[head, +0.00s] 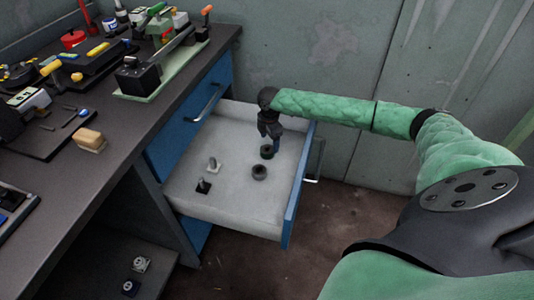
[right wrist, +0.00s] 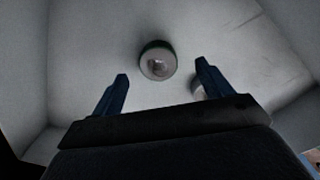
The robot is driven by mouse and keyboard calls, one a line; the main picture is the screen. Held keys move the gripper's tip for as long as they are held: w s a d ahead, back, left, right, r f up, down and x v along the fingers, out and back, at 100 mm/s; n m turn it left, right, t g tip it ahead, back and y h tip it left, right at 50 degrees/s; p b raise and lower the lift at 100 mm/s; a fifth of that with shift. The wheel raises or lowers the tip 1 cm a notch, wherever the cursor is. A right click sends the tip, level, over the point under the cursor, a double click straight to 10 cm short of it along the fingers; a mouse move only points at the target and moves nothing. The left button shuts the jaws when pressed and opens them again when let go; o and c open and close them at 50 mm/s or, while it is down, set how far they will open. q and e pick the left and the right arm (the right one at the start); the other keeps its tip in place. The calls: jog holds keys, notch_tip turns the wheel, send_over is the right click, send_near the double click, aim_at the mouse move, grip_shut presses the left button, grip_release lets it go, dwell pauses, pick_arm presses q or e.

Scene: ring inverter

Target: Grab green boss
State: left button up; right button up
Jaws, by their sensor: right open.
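A dark round boss with a faint green tint (head: 267,152) stands in the open drawer, just below my right gripper (head: 270,136). In the right wrist view a dark-sided boss with a pale round top (right wrist: 158,62) lies ahead, between and beyond the two open fingers (right wrist: 162,76), not touching them. A second dark round boss (head: 259,172) stands nearer the front of the drawer. Another round part (right wrist: 197,88) is partly hidden behind the right finger in the wrist view. The colours are too dark to tell surely. My left gripper does not show.
The white drawer (head: 225,217) also holds two small upright parts, one pale (head: 213,164) and one black (head: 203,186). Its walls surround my gripper's space. The dark workbench (head: 75,195) with tools stands at left, and a wall stands behind.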

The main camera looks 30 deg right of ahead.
aim_at(267, 149)
jog(key=shift+w+a+f+b, duration=0.15)
jog(key=shift+a+f, duration=0.05)
jog(key=shift+f, duration=1.1)
jog(key=shift+w+a+f+b, duration=0.1)
jog(key=shift+a+f+b, duration=0.05)
jog(key=shift+f, duration=1.15)
jog(key=c, duration=1.3)
jog(key=shift+c, duration=0.9)
jog(key=shift+r, duration=0.2)
